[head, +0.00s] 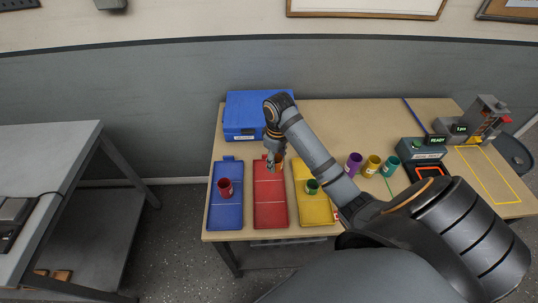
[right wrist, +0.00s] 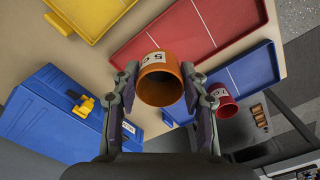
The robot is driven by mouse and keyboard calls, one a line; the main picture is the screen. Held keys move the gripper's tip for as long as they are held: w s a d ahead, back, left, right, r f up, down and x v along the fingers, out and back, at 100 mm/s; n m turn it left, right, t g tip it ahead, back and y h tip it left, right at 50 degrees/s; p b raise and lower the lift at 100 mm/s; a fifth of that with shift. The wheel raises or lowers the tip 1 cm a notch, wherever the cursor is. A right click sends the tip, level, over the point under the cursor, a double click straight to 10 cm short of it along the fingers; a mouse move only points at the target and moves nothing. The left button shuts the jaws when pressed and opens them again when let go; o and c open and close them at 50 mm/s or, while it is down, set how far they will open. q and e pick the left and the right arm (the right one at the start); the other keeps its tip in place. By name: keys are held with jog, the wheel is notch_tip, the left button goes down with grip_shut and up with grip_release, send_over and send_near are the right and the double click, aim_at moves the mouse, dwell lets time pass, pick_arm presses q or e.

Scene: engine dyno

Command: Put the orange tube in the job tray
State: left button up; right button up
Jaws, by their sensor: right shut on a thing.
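My right gripper (head: 274,158) is over the far part of the red tray (head: 270,215) in the head view. In the right wrist view the gripper (right wrist: 160,80) is shut on the orange tube (right wrist: 160,92), with one finger on each side and the open end facing the camera. The tube has a white label. In the head view the tube is mostly hidden by the gripper. Blue (head: 225,215), red and yellow (head: 317,209) trays lie side by side; I cannot tell which is the job tray. The left gripper is not in view.
A red tube (head: 225,187) stands in the blue tray and a green tube (head: 312,186) in the yellow tray. Purple (head: 354,164), yellow (head: 372,166) and teal (head: 389,165) tubes stand to the right. A blue case (head: 245,114) is behind the trays. The red tray looks empty.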

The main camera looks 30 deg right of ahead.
jog(key=w+f+b, duration=0.1)
jog(key=f, duration=0.1)
jog(key=w+f+b, duration=0.1)
jog(key=w+b, duration=0.1)
jog(key=w+f+b, duration=0.1)
jog(key=f+b, duration=0.1)
jog(key=shift+w+d+f, duration=0.3)
jog(key=shift+d+f, duration=0.05)
jog(key=shift+w+f+b, duration=0.1)
jog(key=shift+w+b, duration=0.15)
jog(key=shift+b, duration=0.15)
jog(key=shift+w+f+b, duration=0.2)
jog(key=shift+b, duration=0.15)
jog(key=shift+w+d+f+b, duration=0.1)
jog(key=shift+w+f+b, duration=0.15)
jog(key=shift+f+b, duration=0.35)
notch_tip(320, 180, down, 2)
jog(key=shift+f+p, duration=0.1)
jog(key=shift+p, duration=0.35)
jog(key=shift+s, duration=0.1)
